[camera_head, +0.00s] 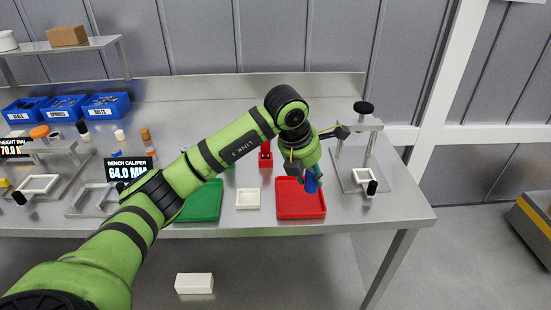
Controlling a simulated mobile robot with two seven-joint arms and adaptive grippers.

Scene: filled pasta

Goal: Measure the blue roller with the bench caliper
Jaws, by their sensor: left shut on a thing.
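The blue roller (311,184) is upright in my left gripper (303,168), over the red tray (287,211). The gripper is shut on it; its fingers hide the roller's upper part, and I cannot tell whether the roller touches the tray. The bench caliper (93,199) stands at the left of the bench, with a display sign (128,171) reading 64.0 MM. My left forearm hides part of the caliper. My right gripper is not in view.
A green tray (201,207) and a small white tray (248,199) sit left of the red tray. A metal stand with a black knob (363,108) is at the right. A height gauge (38,184) is far left. Blue bins (63,107) stand behind.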

